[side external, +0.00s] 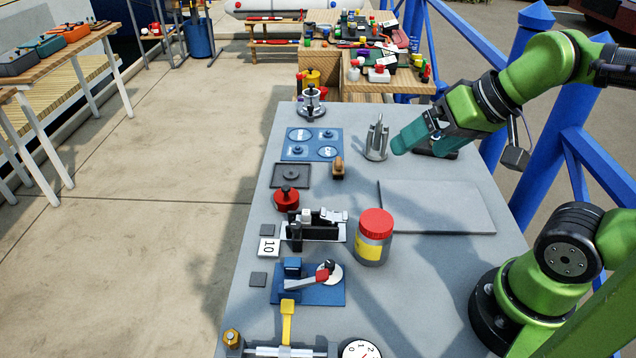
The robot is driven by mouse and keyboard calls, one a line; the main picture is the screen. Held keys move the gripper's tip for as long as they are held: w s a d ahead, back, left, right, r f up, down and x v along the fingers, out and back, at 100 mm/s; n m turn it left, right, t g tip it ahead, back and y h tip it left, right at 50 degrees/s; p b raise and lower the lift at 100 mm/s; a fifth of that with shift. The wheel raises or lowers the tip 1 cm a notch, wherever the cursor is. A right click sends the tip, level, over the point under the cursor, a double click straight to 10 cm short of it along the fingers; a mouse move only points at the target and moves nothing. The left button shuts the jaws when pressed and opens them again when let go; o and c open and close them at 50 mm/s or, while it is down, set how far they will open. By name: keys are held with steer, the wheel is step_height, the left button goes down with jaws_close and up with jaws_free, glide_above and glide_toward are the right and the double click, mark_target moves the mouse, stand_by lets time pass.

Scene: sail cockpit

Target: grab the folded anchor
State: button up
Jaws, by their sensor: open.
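The folded anchor appears to be the small grey metal piece (376,138) standing upright near the far part of the grey table, with its narrow arms together around a shank. My gripper (400,143) comes in from the right, with teal fingers pointing left and slightly down. The fingertips are just right of the anchor in the picture. I cannot tell the exact gap in depth. The gripper is open, though the fingers overlap in this view and the space between them is hidden. Nothing is seen held in it.
A jar with a red lid (374,238) stands nearer on the table (420,305). A flat grey plate (436,206) lies right of it. A blue panel (311,144), a silver winch (312,103) and a small brown piece (338,168) are left of the anchor. Blue railing (497,150) borders the right.

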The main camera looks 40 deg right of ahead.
steer(key=n+g+h, duration=0.2)
steer(key=n+g, duration=0.4)
steer(key=g, duration=0.1)
glide_above(379, 127)
steer(key=f, duration=0.4)
steer(key=shift+w+d+f, duration=0.2)
steer(key=shift+w+d, duration=0.15)
steer(key=shift+d, duration=0.05)
steer(key=shift+w+d+n, duration=0.45)
steer(key=shift+d+n, duration=0.05)
steer(key=shift+d, duration=0.2)
steer(key=f+n, duration=0.1)
steer(key=f, duration=0.3)
steer(key=f+n, duration=0.2)
steer(key=f, duration=0.2)
steer(key=shift+a+f, duration=0.2)
steer(key=shift+f, duration=0.2)
steer(key=shift+s+a+f, duration=0.15)
steer(key=shift+s+f, duration=0.05)
steer(key=shift+f, duration=1.15)
steer(key=shift+s+a+f, duration=0.1)
steer(key=shift+s+f, duration=0.05)
steer(key=shift+f, duration=1.2)
jaws_close()
steer(key=shift+r, duration=0.15)
